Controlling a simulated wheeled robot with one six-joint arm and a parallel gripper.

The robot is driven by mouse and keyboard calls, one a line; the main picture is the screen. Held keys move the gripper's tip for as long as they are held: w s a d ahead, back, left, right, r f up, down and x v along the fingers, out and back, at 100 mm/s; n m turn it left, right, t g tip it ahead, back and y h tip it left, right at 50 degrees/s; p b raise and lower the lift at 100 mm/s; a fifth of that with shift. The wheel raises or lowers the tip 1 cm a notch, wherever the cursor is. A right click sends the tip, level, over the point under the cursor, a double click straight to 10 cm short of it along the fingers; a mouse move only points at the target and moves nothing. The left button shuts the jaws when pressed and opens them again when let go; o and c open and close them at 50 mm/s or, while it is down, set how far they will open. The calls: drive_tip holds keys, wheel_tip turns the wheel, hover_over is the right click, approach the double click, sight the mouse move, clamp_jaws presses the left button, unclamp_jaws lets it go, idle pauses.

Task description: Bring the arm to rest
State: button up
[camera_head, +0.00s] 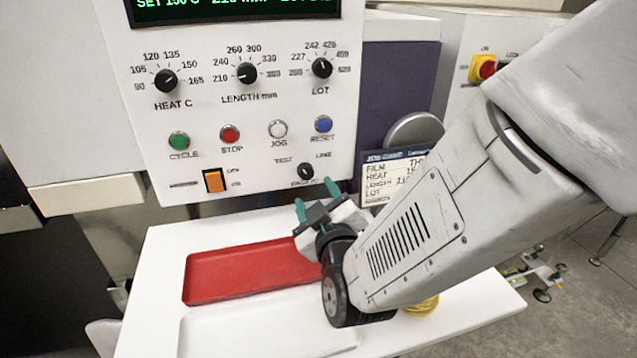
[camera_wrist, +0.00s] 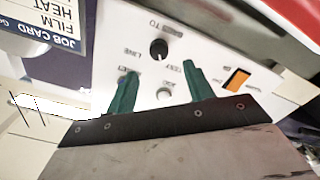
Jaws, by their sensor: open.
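My gripper (camera_head: 316,198) is in front of the lower part of the control panel, above the white table. Its two green fingers are apart with nothing between them. In the wrist view, the gripper (camera_wrist: 158,85) points toward the panel (camera_wrist: 185,35), with a black knob (camera_wrist: 158,50) beyond the fingertips. I cannot tell the exact gap between the fingertips and the panel. My arm comes in from the right and hides part of the table.
The control panel (camera_head: 250,120) has knobs, coloured buttons and an orange switch (camera_head: 213,181). A red tray (camera_head: 230,275) and a white tray (camera_head: 260,330) lie on the table (camera_head: 480,305). A job card (camera_head: 385,180) stands behind my gripper. A yellow item (camera_head: 423,305) is partly hidden by my arm.

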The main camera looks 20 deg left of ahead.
drive_tip(key=shift+s+d, duration=0.1)
drive_tip(key=shift+s, duration=0.05)
drive_tip(key=d+r+m+g+h, duration=0.3)
drive_tip(key=d+m+g+h, duration=0.3)
drive_tip(key=d, duration=1.7)
drive_tip(key=s+d+r+m+g+h, duration=0.2)
drive_tip(key=s+d+m+g, duration=0.5)
drive_tip(key=s+d, duration=1.1)
drive_tip(key=shift+s+g+h, duration=0.4)
drive_tip(key=shift+s+h, duration=0.4)
